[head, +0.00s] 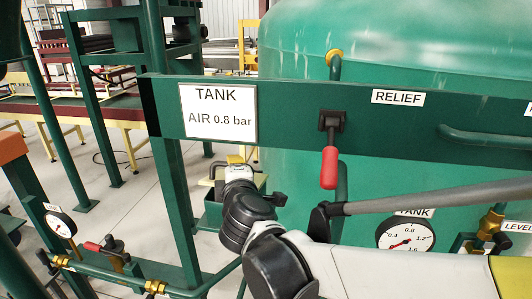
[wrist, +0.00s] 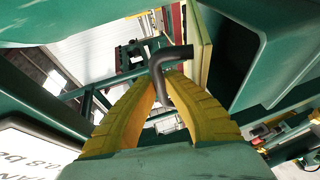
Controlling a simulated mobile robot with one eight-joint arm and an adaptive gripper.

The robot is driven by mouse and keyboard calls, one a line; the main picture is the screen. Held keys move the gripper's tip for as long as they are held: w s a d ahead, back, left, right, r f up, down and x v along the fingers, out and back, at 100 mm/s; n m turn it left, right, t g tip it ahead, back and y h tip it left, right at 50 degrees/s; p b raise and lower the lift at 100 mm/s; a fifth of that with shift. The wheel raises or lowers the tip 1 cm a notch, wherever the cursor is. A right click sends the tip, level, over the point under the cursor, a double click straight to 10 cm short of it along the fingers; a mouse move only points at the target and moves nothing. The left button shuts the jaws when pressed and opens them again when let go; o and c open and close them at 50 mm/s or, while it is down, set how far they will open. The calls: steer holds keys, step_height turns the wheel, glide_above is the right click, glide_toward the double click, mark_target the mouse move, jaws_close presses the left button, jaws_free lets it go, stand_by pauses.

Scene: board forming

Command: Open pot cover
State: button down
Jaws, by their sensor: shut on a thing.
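In the wrist view, my gripper (wrist: 162,82) has its two yellow fingers closed at the tips around a dark bent handle (wrist: 172,54). The handle's short leg hangs down between the fingers. In the head view, a small green pot or box (head: 212,213) stands low behind my wrist. My wrist hides most of it. A pale yellow-edged plate (wrist: 204,48) shows beside the fingers in the wrist view. I cannot tell whether this plate is the pot cover. My fingertips and the handle are not clear in the head view.
A green beam with a TANK sign (head: 218,112) crosses above my wrist. A red-gripped RELIEF lever (head: 329,165) hangs from it. The large green tank (head: 400,45) stands behind. Pressure gauges (head: 405,237) (head: 60,222) and pipes lie close to my arm. Open floor shows at left.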

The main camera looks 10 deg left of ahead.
steer(key=shift+w+r, duration=0.9)
steer(key=shift+r, duration=0.05)
steer(key=c, duration=1.7)
jaws_free()
steer(key=shift+c, duration=0.2)
steer(key=shift+s, duration=0.1)
